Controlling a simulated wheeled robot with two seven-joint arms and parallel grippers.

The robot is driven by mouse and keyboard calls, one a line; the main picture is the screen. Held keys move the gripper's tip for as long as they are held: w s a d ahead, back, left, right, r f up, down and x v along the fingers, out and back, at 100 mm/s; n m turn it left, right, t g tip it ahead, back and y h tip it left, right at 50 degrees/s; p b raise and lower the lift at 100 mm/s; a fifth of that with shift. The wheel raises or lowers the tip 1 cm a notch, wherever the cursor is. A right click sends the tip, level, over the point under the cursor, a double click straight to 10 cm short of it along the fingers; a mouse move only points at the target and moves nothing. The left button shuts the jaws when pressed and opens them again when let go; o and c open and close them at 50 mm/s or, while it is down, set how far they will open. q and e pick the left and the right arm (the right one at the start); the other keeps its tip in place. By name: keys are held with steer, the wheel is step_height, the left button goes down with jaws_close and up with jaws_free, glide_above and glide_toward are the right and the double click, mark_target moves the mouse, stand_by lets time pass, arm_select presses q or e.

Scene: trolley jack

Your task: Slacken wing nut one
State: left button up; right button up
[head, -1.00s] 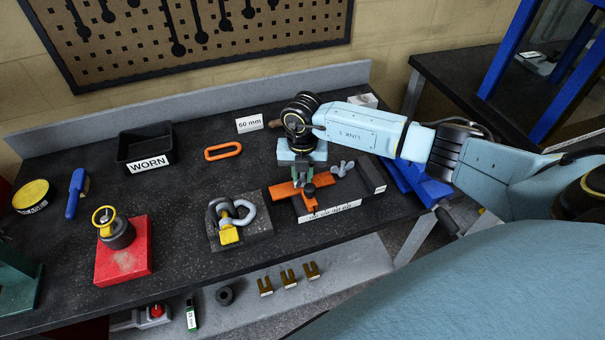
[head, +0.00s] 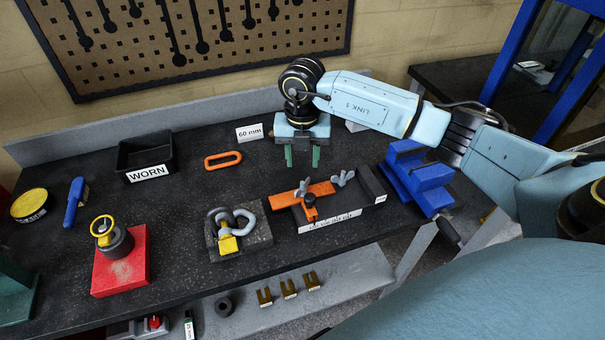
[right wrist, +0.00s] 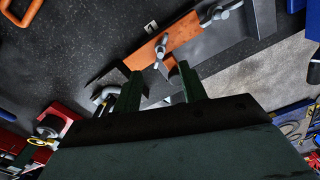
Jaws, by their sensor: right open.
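In the right wrist view, the left wing nut (right wrist: 160,51) shows just beyond the gap between the fingertips (right wrist: 158,73), and the right wing nut (right wrist: 221,13) is farther off. My left gripper is not in view.
A grey shackle (head: 233,220) on a dark block is left of the fixture. A blue vise (head: 418,180) stands close on its right. A "60 mm" card (head: 249,133), an orange link (head: 223,160) and a WORN bin (head: 147,152) are behind.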

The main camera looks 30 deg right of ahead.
steer(key=shift+r, duration=2)
